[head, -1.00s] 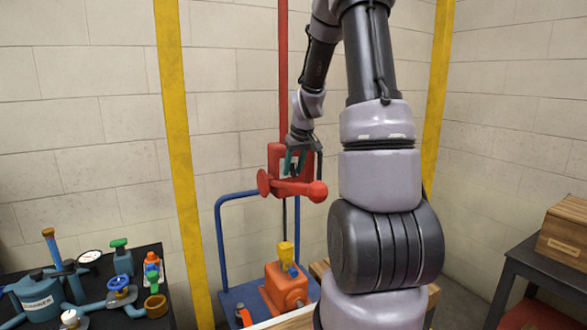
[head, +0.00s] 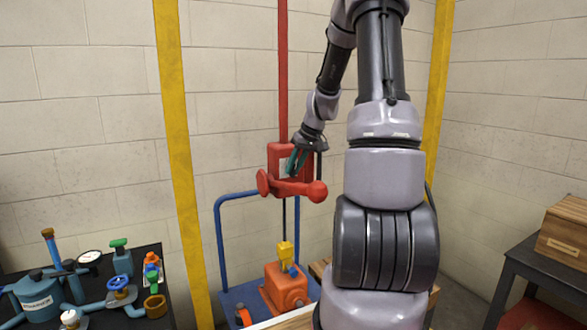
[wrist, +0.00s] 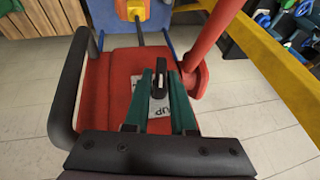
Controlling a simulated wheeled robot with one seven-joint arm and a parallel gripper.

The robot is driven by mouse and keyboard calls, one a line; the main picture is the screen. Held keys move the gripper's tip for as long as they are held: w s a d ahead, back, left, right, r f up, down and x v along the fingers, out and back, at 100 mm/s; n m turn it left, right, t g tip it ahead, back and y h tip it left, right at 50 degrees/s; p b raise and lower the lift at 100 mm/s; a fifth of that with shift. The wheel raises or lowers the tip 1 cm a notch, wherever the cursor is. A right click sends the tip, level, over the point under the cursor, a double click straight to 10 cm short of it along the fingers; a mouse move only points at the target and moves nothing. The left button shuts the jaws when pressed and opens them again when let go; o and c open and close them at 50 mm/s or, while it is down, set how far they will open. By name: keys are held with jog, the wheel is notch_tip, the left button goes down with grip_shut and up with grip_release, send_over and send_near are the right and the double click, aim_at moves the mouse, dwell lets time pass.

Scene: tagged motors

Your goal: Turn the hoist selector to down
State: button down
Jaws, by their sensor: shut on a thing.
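The hoist's red box (head: 275,157) hangs in front of the wall in the head view, with a red cross-bar (head: 295,188) below its pale label plate. The box fills the middle of the wrist view (wrist: 105,90). On its face is the dark selector (wrist: 160,82) over a pale plate (wrist: 153,124) with the lettering "UP" readable. My gripper (head: 298,160) is at the box's face. In the wrist view its two green fingers (wrist: 160,76) are shut on the selector, one on each side. They partly cover the plate, so the selector's exact setting is hard to read.
A blue cart (head: 222,240) with an orange motor (head: 287,285) stands under the hoist. A dark table (head: 110,270) with valves and gauges is at left. A wooden box (head: 563,230) sits on a dark bench at right. Yellow posts flank the hoist.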

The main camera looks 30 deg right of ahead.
jog(key=shift+d+m+y, duration=0.2)
jog(key=shift+m+y, duration=0.1)
jog(key=shift+y, duration=1.2)
jog(key=c, duration=0.9)
grip_release()
jog(key=shift+o, duration=0.2)
jog(key=v, duration=1)
jog(key=shift+s+d+r, duration=0.2)
jog(key=shift+d+r, duration=0.05)
